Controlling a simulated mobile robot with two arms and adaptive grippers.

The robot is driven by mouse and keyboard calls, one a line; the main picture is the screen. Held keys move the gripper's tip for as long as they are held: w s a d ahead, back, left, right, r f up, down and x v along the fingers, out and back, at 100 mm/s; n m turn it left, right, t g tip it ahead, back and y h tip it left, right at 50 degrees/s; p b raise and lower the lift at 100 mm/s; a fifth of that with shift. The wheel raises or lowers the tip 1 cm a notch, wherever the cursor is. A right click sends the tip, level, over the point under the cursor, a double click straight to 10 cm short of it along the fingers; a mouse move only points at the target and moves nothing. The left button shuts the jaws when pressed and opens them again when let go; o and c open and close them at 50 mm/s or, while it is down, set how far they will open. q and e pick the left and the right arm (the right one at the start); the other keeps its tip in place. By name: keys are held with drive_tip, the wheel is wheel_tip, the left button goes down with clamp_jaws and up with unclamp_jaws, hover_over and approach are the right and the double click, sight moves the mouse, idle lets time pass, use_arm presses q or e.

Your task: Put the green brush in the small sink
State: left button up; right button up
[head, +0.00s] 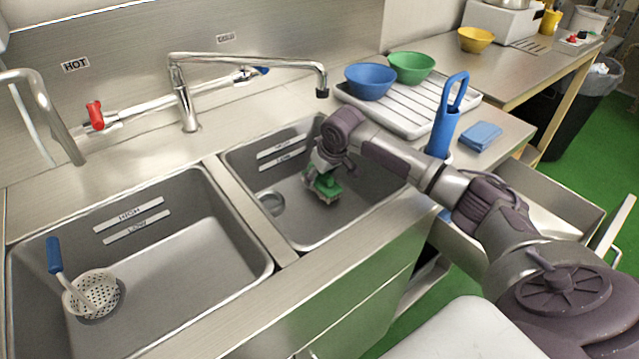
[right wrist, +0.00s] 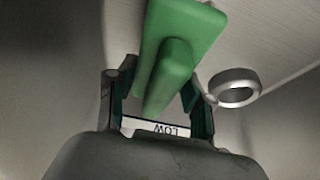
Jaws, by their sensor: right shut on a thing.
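The green brush (head: 325,185) has a green body with pale bristles below. My right gripper (head: 322,172) is shut on it and holds it inside the small sink (head: 365,200), the right one of the two basins. In the right wrist view the brush (right wrist: 178,50) shows with its green handle between the two fingers of my right gripper (right wrist: 160,100). I cannot tell whether the bristles touch the sink floor. The round drain (head: 271,203) lies to the left of the brush. My left gripper is not in view.
The large sink (head: 200,250) on the left holds a strainer (head: 95,292) with a blue handle. A faucet (head: 185,95) reaches over the basins. A ribbed drainboard (head: 400,115) behind carries a blue bowl (head: 370,82) and a green bowl (head: 411,67). A blue sponge (head: 480,136) lies at right.

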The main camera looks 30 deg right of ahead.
drive_tip(key=shift+f, duration=1.35)
drive_tip(key=o, duration=1.3)
drive_tip(key=p+v, duration=0.1)
drive_tip(key=v, duration=1.1)
drive_tip(key=shift+r, duration=0.1)
